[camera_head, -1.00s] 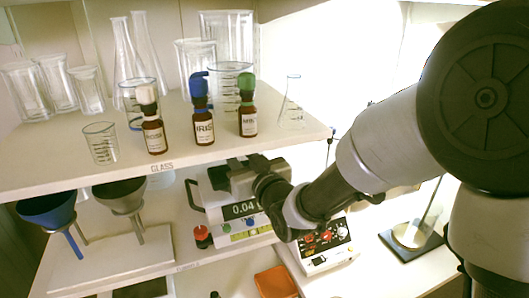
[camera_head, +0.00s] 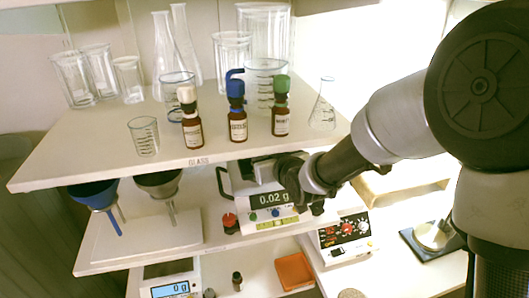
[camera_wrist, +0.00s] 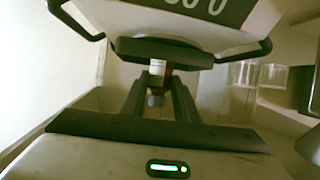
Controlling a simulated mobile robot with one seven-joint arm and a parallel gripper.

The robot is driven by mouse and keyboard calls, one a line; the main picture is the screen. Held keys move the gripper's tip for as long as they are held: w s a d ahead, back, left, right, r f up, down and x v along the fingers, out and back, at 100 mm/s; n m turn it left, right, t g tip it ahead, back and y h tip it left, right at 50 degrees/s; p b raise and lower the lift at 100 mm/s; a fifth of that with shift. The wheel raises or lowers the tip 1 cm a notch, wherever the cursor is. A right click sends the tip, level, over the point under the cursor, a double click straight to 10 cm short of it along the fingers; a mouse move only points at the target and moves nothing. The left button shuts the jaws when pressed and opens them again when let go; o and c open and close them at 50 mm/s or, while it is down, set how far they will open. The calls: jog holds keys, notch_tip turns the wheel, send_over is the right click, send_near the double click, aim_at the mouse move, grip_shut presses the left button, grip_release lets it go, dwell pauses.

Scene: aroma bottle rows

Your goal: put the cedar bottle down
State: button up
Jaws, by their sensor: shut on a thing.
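My gripper (camera_wrist: 158,108) is shut on a small amber bottle (camera_wrist: 158,68) with a pale label and grey cap. It sits between the fingers in the wrist view; its label is too small to read, so I cannot confirm it is cedar. In the head view my gripper (camera_head: 264,172) is in front of the upper part of a balance (camera_head: 225,200) on the middle shelf, which reads 0.02 g. The held bottle is hidden there. Whether its base touches anything cannot be told.
White-capped (camera_head: 191,130), blue-capped (camera_head: 238,124) and green-capped (camera_head: 281,120) bottles stand on the top shelf (camera_head: 110,160) near its front edge. A red-capped bottle (camera_head: 230,223) stands left of the balance. Funnels (camera_head: 158,183) hang at left. Below are a second scale (camera_head: 172,275) and an orange tray (camera_head: 295,271).

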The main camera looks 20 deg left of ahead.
jog(key=shift+f, duration=0.15)
jog(key=o, duration=1)
